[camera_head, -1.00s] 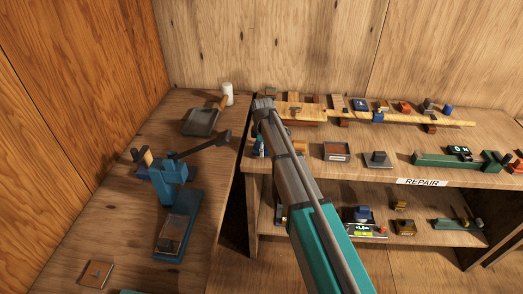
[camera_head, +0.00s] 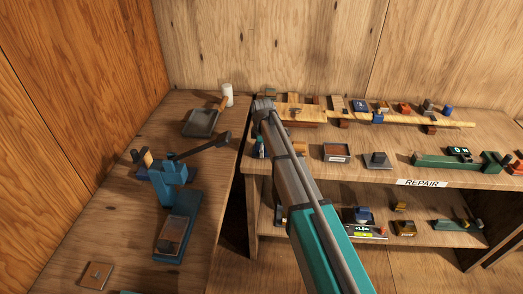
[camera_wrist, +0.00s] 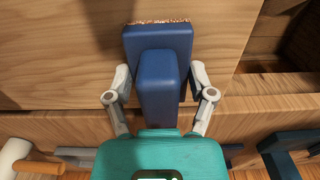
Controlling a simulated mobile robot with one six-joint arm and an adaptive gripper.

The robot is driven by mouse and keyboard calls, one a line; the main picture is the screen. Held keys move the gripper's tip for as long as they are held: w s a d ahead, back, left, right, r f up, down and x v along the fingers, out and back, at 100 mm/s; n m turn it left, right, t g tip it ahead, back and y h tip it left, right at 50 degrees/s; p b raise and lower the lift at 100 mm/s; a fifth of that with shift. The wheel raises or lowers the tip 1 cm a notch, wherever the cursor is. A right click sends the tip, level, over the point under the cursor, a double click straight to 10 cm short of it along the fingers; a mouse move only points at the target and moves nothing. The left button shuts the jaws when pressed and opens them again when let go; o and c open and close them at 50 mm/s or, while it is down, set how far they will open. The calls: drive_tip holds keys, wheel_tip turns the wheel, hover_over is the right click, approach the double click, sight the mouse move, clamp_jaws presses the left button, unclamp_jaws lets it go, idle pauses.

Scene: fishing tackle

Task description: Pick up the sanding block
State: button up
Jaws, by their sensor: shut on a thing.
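The sanding block (camera_wrist: 158,42) shows in the wrist view as a blue block with a raised blue grip and a rough, copper-coloured strip along its far edge. My gripper (camera_wrist: 160,78) has one grey finger on each side of the blue grip and is shut on it. Wooden surfaces lie behind the block; I cannot tell whether it touches them. In the head view my arm reaches to the left end of the repair bench, and its own links hide the fingers and the block.
The repair bench (camera_head: 470,146) holds a long wooden rod (camera_head: 455,123), small boxes and a green tool (camera_head: 450,162). On the left bench stand a blue vise-like tool (camera_head: 168,180), a grey pan (camera_head: 201,122) and a white cylinder (camera_head: 227,94). A dark gap separates the benches.

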drive_tip(key=shift+r, duration=0.2)
drive_tip(key=shift+r+p, duration=0.75)
drive_tip(key=shift+p, duration=0.15)
drive_tip(key=s+d+r+p, duration=0.3)
drive_tip(key=s+r+p, duration=0.8)
drive_tip(key=s, duration=0.2)
drive_tip(key=shift+s, duration=0.35)
drive_tip(key=o, duration=0.7)
drive_tip(key=shift+c, duration=0.2)
drive_tip(key=c, duration=0.5)
drive_tip(key=shift+o, duration=0.2)
